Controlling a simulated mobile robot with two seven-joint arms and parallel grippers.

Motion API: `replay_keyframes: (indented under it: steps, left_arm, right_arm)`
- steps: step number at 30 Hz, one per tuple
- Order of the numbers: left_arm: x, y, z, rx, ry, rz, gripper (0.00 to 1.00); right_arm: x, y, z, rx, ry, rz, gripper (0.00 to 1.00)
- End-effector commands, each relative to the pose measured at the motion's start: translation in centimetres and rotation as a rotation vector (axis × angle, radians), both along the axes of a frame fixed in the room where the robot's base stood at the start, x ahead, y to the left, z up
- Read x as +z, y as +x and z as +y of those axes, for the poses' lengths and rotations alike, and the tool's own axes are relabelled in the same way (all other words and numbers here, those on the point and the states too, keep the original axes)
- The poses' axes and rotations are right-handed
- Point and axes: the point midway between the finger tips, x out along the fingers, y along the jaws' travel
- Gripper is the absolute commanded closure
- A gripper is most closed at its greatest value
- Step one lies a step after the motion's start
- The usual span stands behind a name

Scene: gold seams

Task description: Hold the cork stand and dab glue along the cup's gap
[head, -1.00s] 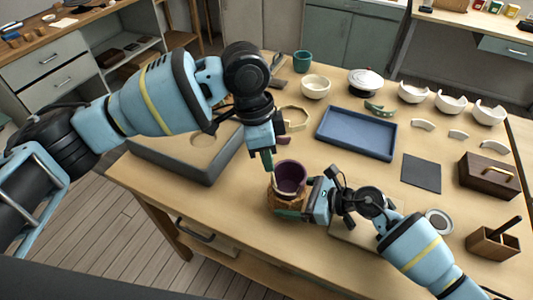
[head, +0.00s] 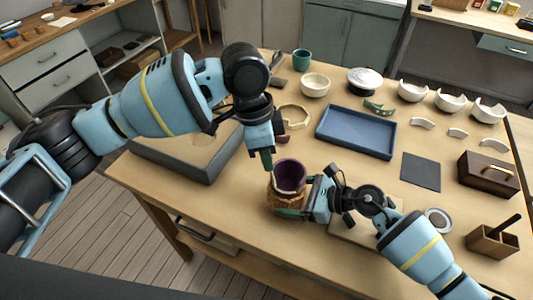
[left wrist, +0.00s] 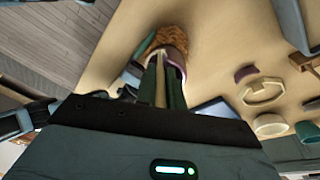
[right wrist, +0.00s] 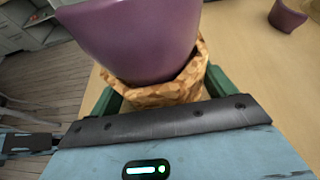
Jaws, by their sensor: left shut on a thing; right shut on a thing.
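The purple cup (head: 292,174) sits upright in the cork stand (head: 273,201) near the table's front edge. My right gripper (right wrist: 160,94) is shut on the cork stand, its green fingers on either side of the cork below the cup. My left gripper (head: 267,158) points down above the cup's left side, shut on a thin pale stick (left wrist: 160,84). The stick's lower end is at the cup's left rim; I cannot tell whether it touches. The cup also shows in the right wrist view (right wrist: 135,35). The gap cannot be made out.
A loose purple piece (right wrist: 287,15) lies on the table beyond the cup, near a pale hexagonal ring (head: 295,117). A blue tray (head: 357,132) and a dark flat square (head: 421,172) lie to the right. A grey box (head: 180,157) stands left, under my left arm.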

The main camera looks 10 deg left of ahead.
Motion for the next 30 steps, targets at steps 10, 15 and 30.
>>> replay_keyframes:
  steps: [10, 15, 30]
  left_arm:
    - [-0.09, -0.01, -0.02, 0.000, 0.000, 0.000, 1.00]
    - [0.12, -0.01, -0.02, 0.000, -0.001, 0.001, 1.00]
    - [0.34, -0.39, -0.58, -0.001, 0.000, 0.001, 1.00]
  right_arm:
    - [0.05, 0.01, 0.02, 0.000, 0.001, 0.000, 0.42]
    - [0.05, 0.01, 0.02, 0.000, 0.001, 0.000, 0.42]
    - [0.05, 0.01, 0.02, 0.000, 0.001, 0.000, 0.42]
